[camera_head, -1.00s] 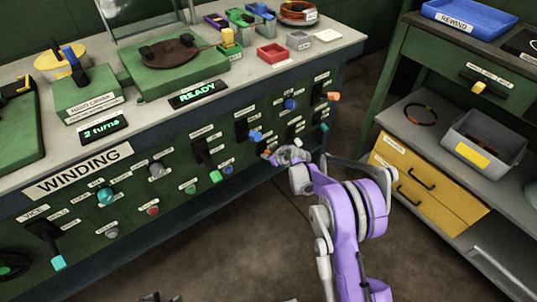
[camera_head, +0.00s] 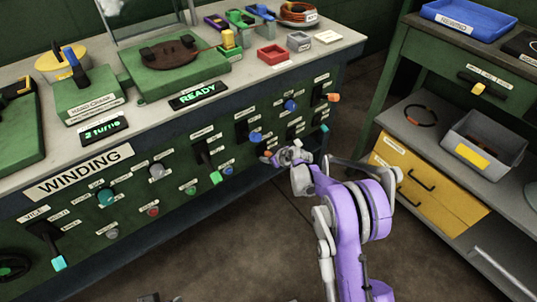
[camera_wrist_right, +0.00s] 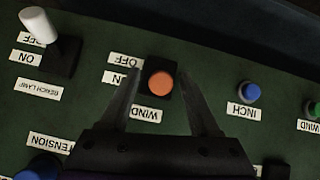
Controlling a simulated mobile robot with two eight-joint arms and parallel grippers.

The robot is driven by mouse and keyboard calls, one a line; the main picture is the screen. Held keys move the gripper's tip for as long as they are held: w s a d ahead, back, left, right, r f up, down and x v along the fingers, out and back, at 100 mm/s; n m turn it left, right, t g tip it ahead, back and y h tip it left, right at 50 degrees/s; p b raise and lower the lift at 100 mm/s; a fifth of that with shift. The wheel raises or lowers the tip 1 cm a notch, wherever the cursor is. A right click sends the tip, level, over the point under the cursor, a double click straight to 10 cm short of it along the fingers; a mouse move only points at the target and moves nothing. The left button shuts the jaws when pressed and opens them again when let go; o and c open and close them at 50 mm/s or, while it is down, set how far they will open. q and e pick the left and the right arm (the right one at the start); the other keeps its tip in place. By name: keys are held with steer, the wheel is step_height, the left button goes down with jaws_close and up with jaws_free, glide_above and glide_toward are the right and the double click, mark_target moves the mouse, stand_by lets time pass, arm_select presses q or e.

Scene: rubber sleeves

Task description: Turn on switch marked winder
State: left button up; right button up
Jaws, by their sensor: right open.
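The winder switch is an orange-tipped lever (camera_wrist_right: 160,84) on a dark plate, seen almost end-on in the right wrist view. Its label beginning "WIND" and its OFF and ON labels appear upside down and are partly covered by a finger. I cannot tell which way the lever is set. My right gripper (camera_head: 275,157) is at the right part of the green panel. In the wrist view its open fingers stand on either side of the orange tip, with gaps and nothing gripped. The orange tip (camera_head: 267,154) also shows beside the gripper in the head view. My left gripper is out of view.
A white bench lamp lever (camera_wrist_right: 38,27), a blue INCH button (camera_wrist_right: 248,92) and a blue tension knob (camera_wrist_right: 40,168) are near the switch. The green panel (camera_head: 130,185) carries several other controls. Clear floor lies before it; a shelf unit (camera_head: 400,112) stands at right.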

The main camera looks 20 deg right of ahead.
steer(key=p+v, duration=0.2)
steer(key=v, duration=0.7)
steer(key=shift+s+r, duration=0.3)
